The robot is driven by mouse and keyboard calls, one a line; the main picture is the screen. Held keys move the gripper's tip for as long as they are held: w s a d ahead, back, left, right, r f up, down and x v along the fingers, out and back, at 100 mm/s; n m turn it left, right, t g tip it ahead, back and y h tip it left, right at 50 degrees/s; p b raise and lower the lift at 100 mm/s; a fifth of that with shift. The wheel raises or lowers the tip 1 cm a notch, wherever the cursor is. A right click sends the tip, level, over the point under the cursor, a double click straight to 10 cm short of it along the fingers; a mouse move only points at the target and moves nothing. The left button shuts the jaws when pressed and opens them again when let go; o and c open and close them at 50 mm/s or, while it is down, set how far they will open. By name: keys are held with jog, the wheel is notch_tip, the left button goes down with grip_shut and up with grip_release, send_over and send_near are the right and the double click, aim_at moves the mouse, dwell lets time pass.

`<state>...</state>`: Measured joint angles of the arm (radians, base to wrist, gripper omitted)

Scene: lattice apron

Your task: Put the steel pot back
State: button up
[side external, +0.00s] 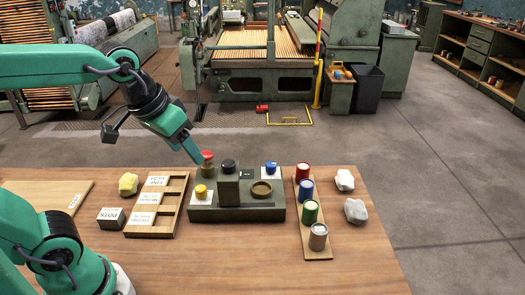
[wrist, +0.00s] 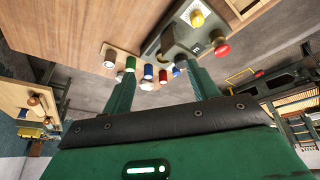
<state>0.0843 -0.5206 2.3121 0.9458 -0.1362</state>
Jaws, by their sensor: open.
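The steel pot (side external: 318,236) is a grey cylinder with a brownish top, upright at the near end of a narrow wooden board (side external: 316,254). Green (side external: 310,211), blue (side external: 306,189) and red (side external: 302,171) pots stand in a row behind it. My gripper (side external: 196,157) is up and left of the board, its tip near a red knob in the picture, well apart from the steel pot. In the wrist view its two fingers (wrist: 162,84) are spread with nothing held.
A grey-green console (side external: 236,213) with a tall block, a round ring (side external: 261,190), a red knob (side external: 207,156) and a yellow knob (side external: 201,191) stands left of the board. A labelled wooden tray (side external: 158,205), yellow sponge (side external: 128,184) and pale lumps (side external: 355,211) lie around. The front table is clear.

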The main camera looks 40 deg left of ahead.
jog(key=shift+m+t, duration=0.3)
jog(key=shift+t, duration=0.2)
jog(key=s, duration=0.1)
jog(key=s+a+f, duration=0.1)
jog(key=s, duration=0.1)
jog(key=s+a+f, duration=0.1)
jog(key=shift+s+a, duration=0.15)
jog(key=shift+s, duration=0.25)
dwell(0.5)
